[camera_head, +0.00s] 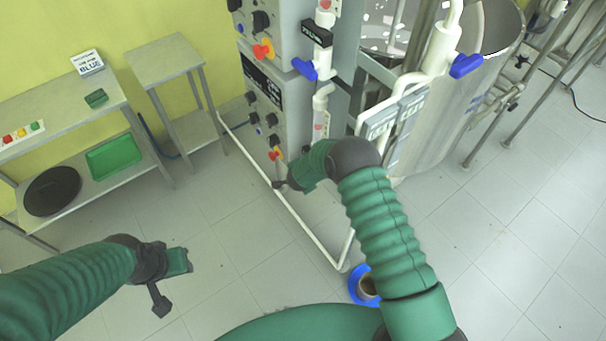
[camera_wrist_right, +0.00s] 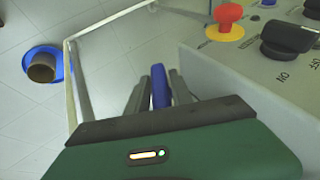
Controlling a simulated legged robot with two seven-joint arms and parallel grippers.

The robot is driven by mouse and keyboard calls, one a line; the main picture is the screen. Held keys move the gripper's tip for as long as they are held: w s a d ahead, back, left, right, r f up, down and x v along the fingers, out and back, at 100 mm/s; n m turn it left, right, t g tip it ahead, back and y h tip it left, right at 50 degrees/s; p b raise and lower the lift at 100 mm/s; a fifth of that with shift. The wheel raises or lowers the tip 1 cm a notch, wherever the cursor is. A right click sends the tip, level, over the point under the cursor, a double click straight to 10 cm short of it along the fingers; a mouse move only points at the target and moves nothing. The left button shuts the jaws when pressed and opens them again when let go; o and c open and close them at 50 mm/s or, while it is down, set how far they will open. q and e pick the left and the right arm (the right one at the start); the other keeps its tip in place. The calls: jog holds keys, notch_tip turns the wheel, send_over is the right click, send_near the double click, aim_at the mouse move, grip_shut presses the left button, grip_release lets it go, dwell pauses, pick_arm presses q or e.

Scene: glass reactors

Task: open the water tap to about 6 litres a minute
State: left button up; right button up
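In the right wrist view, a blue lever-like handle (camera_wrist_right: 160,88) stands between the two fingers of my right gripper (camera_wrist_right: 158,90). The fingers lie close along both its sides; whether they press on it I cannot tell. In the head view my right gripper (camera_head: 283,184) is low beside the grey control cabinet, and the handle there is hidden. Higher up, one blue tap lever (camera_head: 305,68) sits on a white pipe and another (camera_head: 466,66) on a pipe at the right. My left gripper (camera_head: 172,275) hangs over the floor, touching nothing; its fingers are unclear. I see no readable flow value.
The grey cabinet (camera_head: 262,85) carries black knobs and red-yellow knobs, one (camera_wrist_right: 226,18) close to my right gripper. A white pipe (camera_head: 300,215) runs along the floor. A blue ring-shaped item (camera_head: 358,284) lies near my base. Metal tables (camera_head: 165,58) stand left; floor between is clear.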

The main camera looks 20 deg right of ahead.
jog(key=shift+o, duration=1.4)
jog(key=v, duration=1.6)
jog(key=shift+r, duration=0.3)
jog(key=shift+s, duration=0.1)
